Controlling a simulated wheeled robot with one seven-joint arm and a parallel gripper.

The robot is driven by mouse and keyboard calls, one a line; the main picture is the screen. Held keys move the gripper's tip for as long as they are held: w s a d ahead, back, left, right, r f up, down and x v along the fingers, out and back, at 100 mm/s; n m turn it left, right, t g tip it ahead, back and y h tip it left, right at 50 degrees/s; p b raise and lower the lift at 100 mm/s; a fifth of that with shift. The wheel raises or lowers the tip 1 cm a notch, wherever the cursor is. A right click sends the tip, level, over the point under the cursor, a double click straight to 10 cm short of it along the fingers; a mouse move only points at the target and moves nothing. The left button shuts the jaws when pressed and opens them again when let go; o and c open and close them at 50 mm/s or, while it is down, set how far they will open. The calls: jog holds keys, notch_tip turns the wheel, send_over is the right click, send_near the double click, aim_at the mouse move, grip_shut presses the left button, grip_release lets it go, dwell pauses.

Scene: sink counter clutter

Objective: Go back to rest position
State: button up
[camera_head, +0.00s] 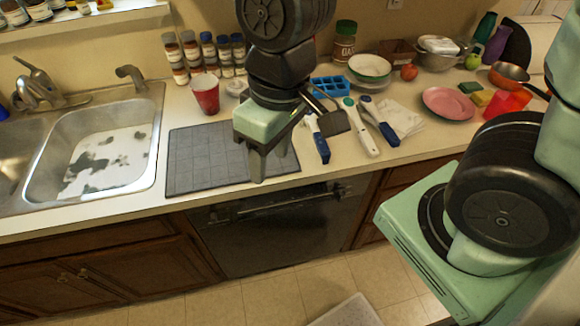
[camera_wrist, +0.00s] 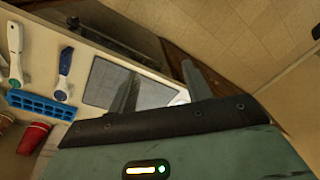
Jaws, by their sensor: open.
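My gripper (camera_head: 269,165) points downward over the right part of the dark grey mat (camera_head: 205,160), near the counter's front edge. Its two fingers are apart, with nothing visible between them. In the wrist view my gripper (camera_wrist: 160,72) also shows two separate fingers, with the mat (camera_wrist: 103,82) beyond the left one. I cannot tell exactly how high the fingertips are above the counter.
A sink (camera_head: 105,150) is left of the mat. A red cup (camera_head: 205,93) stands behind it. Blue-handled utensils (camera_head: 317,140), a white-handled brush (camera_head: 361,130), and a blue tray (camera_head: 331,86) lie right of my gripper. A pink plate (camera_head: 449,103) is farther right.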

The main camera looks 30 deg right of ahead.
jog(key=s, duration=0.2)
jog(key=s+r+n, duration=0.1)
jog(key=s+n+h, duration=0.1)
jog(key=s, duration=0.1)
jog(key=shift+s+r, duration=0.35)
